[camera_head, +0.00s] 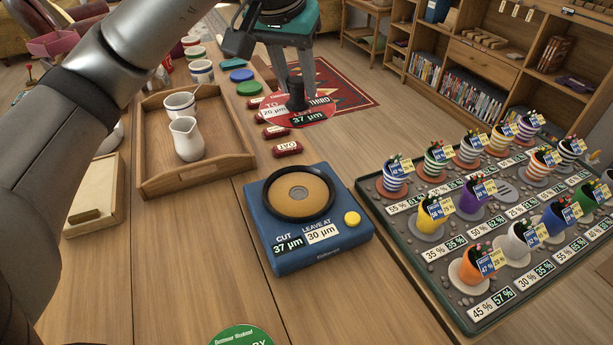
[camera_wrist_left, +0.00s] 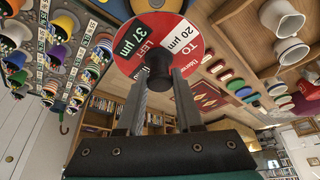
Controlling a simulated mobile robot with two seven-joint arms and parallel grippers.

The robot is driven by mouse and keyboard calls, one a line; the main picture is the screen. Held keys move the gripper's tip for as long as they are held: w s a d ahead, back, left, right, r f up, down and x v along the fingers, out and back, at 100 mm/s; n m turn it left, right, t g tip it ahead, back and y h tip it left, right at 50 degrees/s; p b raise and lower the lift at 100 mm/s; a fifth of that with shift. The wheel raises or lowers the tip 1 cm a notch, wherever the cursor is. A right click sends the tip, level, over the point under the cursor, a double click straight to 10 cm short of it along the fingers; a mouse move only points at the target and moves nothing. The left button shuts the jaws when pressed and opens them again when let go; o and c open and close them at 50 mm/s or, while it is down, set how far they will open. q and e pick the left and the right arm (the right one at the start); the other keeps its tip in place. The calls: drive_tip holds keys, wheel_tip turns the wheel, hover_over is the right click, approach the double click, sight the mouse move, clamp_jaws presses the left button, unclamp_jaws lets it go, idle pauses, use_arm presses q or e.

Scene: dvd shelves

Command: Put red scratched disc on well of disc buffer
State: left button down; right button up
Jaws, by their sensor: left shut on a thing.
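My left gripper (camera_head: 296,92) is shut on the black knob (camera_wrist_left: 158,66) of the red scratched disc (camera_head: 283,121). The disc is flat and red with white and dark labels, among them "20 µm" and "37 µm". It also shows beyond the fingers in the left wrist view (camera_wrist_left: 141,66). In the head view it is above the far part of the table, beyond and apart from the blue disc buffer (camera_head: 263,228). The buffer's round well (camera_head: 282,190) has a black rim, a tan floor and a grey centre. No disc with a knob sits in it. My right gripper is out of view.
Red labelled pieces (camera_head: 287,149) lie between buffer and disc. A grey tray (camera_head: 434,288) of colourful pots is at right. A green disc (camera_head: 240,336) shows at the near edge.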

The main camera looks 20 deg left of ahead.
use_arm(q)
wheel_tip(320, 180, down, 15)
drive_tip(key=b, duration=0.5)
drive_tip(key=shift+s, duration=0.15)
drive_tip(key=shift+f, duration=0.45)
wheel_tip(320, 180, down, 3)
drive_tip(key=shift+r+b, duration=0.15)
drive_tip(key=shift+b, duration=0.6)
drive_tip(key=shift+f, duration=0.35)
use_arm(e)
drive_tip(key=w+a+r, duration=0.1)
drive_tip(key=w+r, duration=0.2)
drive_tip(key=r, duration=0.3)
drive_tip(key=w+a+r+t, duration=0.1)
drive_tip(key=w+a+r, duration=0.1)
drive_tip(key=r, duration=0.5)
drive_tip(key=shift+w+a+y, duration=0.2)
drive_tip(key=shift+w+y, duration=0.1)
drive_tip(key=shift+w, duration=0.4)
use_arm(q)
drive_tip(key=shift+f, duration=0.2)
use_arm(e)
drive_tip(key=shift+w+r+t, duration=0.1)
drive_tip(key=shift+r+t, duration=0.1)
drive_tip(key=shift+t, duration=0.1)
